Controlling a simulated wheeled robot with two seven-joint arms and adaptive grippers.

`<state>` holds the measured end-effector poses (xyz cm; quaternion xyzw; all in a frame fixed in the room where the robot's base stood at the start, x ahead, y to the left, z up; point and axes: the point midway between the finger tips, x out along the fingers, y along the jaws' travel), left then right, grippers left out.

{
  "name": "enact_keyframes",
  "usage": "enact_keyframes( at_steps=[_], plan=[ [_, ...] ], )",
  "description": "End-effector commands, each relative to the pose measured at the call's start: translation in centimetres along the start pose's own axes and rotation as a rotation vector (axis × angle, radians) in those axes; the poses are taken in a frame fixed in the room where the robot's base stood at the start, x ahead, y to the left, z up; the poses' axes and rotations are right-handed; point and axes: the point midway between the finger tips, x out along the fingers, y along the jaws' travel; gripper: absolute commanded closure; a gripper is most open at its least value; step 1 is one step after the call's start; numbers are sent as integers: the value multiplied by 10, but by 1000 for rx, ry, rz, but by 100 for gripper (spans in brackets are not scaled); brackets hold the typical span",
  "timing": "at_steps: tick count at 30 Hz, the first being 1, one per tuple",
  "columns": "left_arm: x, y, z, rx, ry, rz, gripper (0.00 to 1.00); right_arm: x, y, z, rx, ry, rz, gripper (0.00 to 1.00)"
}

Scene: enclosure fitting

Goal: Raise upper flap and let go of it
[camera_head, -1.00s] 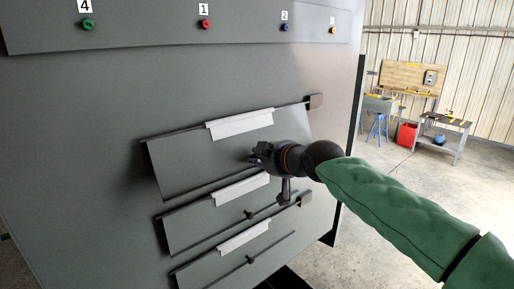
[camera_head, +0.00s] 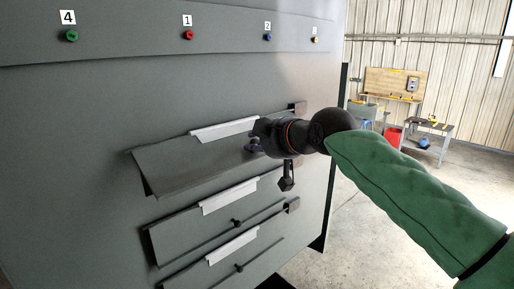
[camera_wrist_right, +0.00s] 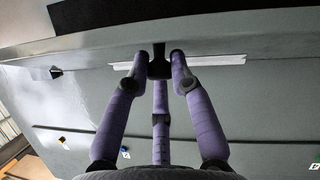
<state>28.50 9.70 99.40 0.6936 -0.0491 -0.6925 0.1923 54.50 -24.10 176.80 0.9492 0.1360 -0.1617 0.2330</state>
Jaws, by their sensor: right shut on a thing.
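The upper flap (camera_head: 195,163) is a grey panel below a white strip (camera_head: 224,129) on the tall grey enclosure. Its lower edge stands out from the enclosure face, with a dark gap under its left end. My right gripper (camera_head: 254,144) is at the right part of this flap. In the right wrist view, my right gripper's fingers (camera_wrist_right: 160,62) are closed around a small dark piece at the flap's edge. The flap (camera_wrist_right: 215,42) spans that view above the fingertips. The held piece is mostly hidden in the head view. My left gripper is not in view.
Two lower flaps with black knobs, the middle one (camera_head: 190,232) and the bottom one (camera_head: 205,272), hang below. Numbered coloured buttons, such as the red one (camera_head: 189,35), line the top. A workbench (camera_head: 428,130) stands far right, beyond open floor.

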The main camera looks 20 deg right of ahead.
Motion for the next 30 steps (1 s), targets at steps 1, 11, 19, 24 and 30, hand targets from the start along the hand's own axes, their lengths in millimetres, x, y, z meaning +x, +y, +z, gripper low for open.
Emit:
enact_keyframes(
  at_steps=[1,11,19,24,30],
  plan=[
    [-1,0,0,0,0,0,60,-4,5,-8,1,19,10,100],
    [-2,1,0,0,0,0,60,-6,6,-11,1,17,9,100],
    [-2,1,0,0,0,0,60,-5,6,-10,1,16,9,100],
    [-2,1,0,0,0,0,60,-4,5,-9,1,12,6,56],
    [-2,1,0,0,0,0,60,-3,4,-7,0,8,4,56]
  ],
)
